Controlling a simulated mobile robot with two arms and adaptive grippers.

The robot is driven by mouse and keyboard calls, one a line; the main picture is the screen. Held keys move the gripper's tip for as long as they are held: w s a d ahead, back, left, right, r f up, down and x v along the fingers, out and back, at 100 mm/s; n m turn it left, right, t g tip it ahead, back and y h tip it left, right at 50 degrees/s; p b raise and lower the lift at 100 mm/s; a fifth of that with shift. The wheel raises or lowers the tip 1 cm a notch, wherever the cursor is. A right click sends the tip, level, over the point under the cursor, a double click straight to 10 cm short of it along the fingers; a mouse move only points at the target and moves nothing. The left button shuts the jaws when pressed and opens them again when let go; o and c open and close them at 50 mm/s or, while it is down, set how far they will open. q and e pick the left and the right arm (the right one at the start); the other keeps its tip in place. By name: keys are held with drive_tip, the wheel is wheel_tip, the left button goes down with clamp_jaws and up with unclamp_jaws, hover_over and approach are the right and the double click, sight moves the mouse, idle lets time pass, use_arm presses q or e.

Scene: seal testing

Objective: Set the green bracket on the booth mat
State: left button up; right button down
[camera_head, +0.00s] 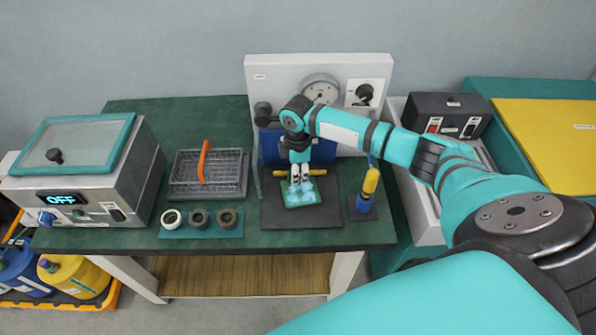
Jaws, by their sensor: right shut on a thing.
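My right gripper (300,180) reaches in from the right and points down over the dark booth mat (285,216). It is shut on the green bracket (302,196), a small flat green piece with light blue patches on it. The bracket is at the mat's middle, just below the fingertips. I cannot tell whether it touches the mat or hangs slightly above it. The fingers hide part of its back edge. My left gripper is not in view.
A white panel with a gauge (320,88) stands behind the mat. A blue and yellow tool (367,190) stands right of it. A wire basket (208,175) with an orange handle and several rings (199,218) lie left. A lidded machine (85,165) reads OFF.

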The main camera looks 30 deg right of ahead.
drive_tip(key=shift+f, duration=0.3)
idle(0.4)
drive_tip(key=c, duration=1.2)
unclamp_jaws()
drive_tip(key=shift+f, duration=0.1)
wheel_tip(320, 180, up, 6)
drive_tip(key=p, duration=0.6)
drive_tip(key=shift+p, duration=0.4)
